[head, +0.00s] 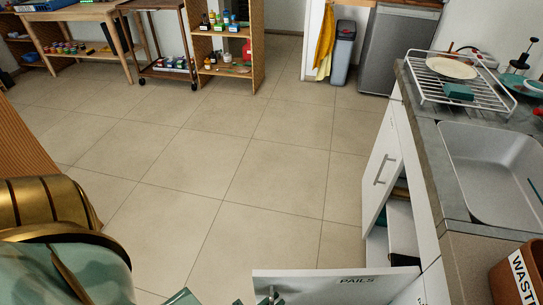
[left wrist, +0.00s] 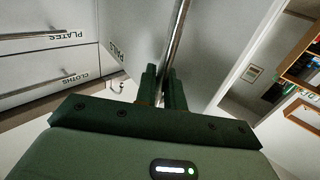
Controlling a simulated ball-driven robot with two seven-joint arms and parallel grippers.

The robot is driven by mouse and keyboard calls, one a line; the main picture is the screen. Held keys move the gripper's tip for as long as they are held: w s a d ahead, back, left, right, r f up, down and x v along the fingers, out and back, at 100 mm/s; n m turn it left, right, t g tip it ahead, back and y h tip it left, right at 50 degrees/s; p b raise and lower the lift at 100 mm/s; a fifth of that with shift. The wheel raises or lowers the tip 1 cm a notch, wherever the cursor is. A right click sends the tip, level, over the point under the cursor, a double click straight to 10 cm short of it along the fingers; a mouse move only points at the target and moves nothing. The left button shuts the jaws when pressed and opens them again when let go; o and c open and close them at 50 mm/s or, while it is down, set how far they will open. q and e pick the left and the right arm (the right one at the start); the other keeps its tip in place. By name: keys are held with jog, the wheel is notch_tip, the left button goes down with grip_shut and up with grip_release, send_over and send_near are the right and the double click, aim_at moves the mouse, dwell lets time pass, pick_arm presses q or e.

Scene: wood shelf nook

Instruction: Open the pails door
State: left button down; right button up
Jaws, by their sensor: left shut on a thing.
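The white pails door (head: 330,287) shows at the bottom of the head view, with the label PAILS near its right end. It stands swung out from the cabinet. In the left wrist view the door (left wrist: 135,30) fills the middle, with its label at the left. Its metal bar handle (left wrist: 179,35) runs down between my left gripper's fingers (left wrist: 163,88). The left gripper is shut on this handle. In the head view only green bits of the left gripper show at the bottom edge. My right gripper is not in view.
Another cabinet door (head: 380,160) with a handle stands out farther along the counter (head: 425,130), beside a shelf compartment. A sink (head: 490,165), dish rack (head: 465,100) and waste bin (head: 518,275) are at the right. The tiled floor (head: 250,170) is clear.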

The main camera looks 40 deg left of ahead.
pick_arm(q)
jog(key=c, duration=1.6)
grip_release()
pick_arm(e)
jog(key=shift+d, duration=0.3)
pick_arm(q)
jog(key=s+a, duration=0.1)
jog(key=s, duration=0.4)
jog(key=s+a, duration=0.1)
jog(key=s, duration=1)
jog(key=shift+a, duration=0.4)
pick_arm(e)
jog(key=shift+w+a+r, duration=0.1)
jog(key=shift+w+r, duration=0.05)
